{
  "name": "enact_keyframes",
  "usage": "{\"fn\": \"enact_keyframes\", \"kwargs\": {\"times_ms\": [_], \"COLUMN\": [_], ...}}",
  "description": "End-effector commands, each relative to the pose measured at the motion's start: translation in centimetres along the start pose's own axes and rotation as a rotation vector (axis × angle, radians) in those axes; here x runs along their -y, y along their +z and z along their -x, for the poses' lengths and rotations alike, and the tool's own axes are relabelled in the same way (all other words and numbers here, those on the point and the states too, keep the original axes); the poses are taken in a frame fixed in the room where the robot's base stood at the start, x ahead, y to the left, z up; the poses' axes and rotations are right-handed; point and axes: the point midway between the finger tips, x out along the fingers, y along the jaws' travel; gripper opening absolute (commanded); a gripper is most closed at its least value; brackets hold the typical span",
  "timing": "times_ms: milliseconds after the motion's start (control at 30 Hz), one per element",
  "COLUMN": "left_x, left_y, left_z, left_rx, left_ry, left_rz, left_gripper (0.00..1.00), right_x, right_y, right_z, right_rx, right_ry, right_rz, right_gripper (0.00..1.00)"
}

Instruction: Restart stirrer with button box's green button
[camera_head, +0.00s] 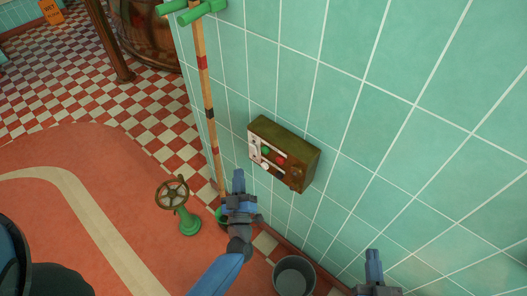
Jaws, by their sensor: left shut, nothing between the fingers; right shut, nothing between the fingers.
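The button box (283,150) is a brownish-green box fixed to the tiled wall near the middle of the view. Its pale front carries a green button (266,150) at the upper left, a red button (281,160) to its right, and white round parts. My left gripper (238,174) is shut and empty, below and left of the box and apart from it in the picture. My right gripper (373,254) is shut and empty at the bottom right, below and right of the box. The stirrer cannot be made out for sure.
A banded pole (206,90) with green handles stands along the wall's left edge. A green pedestal with a handwheel (173,193) stands on the red floor. A grey bucket (294,276) sits at the wall's foot. A large copper vessel (150,30) is at the back left.

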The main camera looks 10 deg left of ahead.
Motion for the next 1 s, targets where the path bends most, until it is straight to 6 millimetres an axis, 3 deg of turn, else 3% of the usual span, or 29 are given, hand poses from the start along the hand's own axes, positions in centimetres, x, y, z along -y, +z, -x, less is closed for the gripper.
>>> {"fn": "enact_keyframes", "kwargs": {"times_ms": [600,1000], "left_x": [-3.4,-4.1], "left_y": [3.5,4.1], "left_z": [-4.6,-5.5], "left_rx": [0.0,0.001], "left_ry": [0.001,0.001], "left_rz": [0.001,0.0], "left_gripper": [0.0,0.0], "right_x": [0.0,0.0], "right_y": [1.9,2.1], "right_z": [0.0,0.0], "right_rx": [0.0,0.0], "right_ry": [0.0,0.0], "right_rz": [0.0,0.0], "right_gripper": [0.0,0.0]}}
